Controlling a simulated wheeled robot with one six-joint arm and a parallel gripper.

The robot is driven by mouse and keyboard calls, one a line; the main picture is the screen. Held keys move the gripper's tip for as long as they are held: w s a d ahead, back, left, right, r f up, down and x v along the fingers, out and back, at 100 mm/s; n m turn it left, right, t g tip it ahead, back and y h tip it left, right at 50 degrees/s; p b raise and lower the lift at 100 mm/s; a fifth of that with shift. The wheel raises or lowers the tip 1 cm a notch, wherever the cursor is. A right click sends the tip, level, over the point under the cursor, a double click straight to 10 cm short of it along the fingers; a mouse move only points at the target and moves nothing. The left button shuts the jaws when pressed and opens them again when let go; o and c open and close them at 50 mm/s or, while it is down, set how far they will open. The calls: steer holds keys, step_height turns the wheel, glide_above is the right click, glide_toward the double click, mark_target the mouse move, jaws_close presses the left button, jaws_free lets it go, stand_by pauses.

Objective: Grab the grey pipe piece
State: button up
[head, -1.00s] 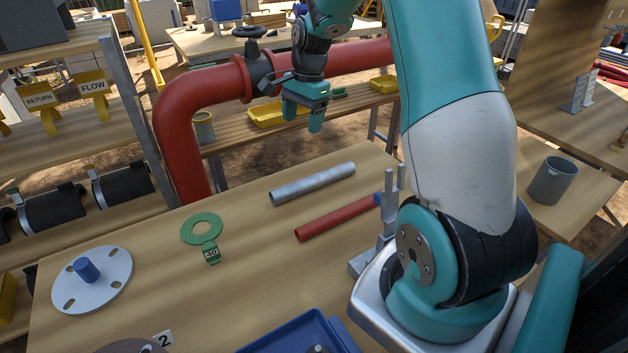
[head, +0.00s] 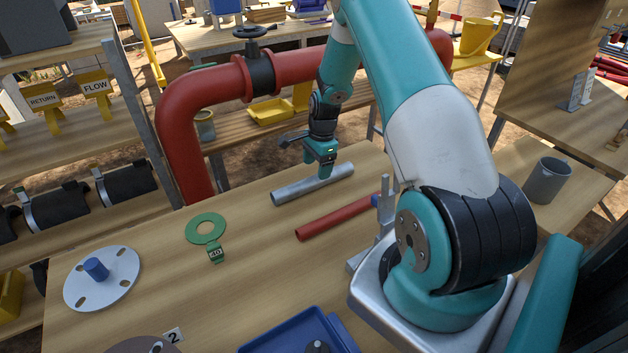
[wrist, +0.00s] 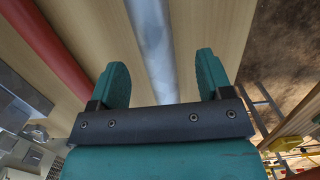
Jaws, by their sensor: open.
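The grey pipe piece (head: 312,184) lies on the wooden table, behind a red pipe piece (head: 338,217). My gripper (head: 322,171) is low over the grey pipe's middle in the head view. In the wrist view the open gripper (wrist: 161,82) has its two teal fingers on either side of the grey pipe (wrist: 155,45), with a gap on each side. Whether the fingertips reach down beside the pipe or stop just above it, I cannot tell. The red pipe (wrist: 45,45) is outside the left finger there.
A green ring with a 40 tag (head: 207,229) and a grey flange disc (head: 102,279) lie to the left. A blue tray (head: 300,335) is at the front. A metal bracket (head: 384,215) stands right of the red pipe. A large red pipe with a valve (head: 180,130) rises behind the table.

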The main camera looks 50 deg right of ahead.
mark_target(314, 177)
steer(key=f+p, duration=0.1)
steer(key=a+f+p, duration=0.1)
steer(key=f, duration=0.1)
steer(key=shift+s+a+f, duration=0.15)
steer(key=shift+f, duration=0.6)
jaws_close()
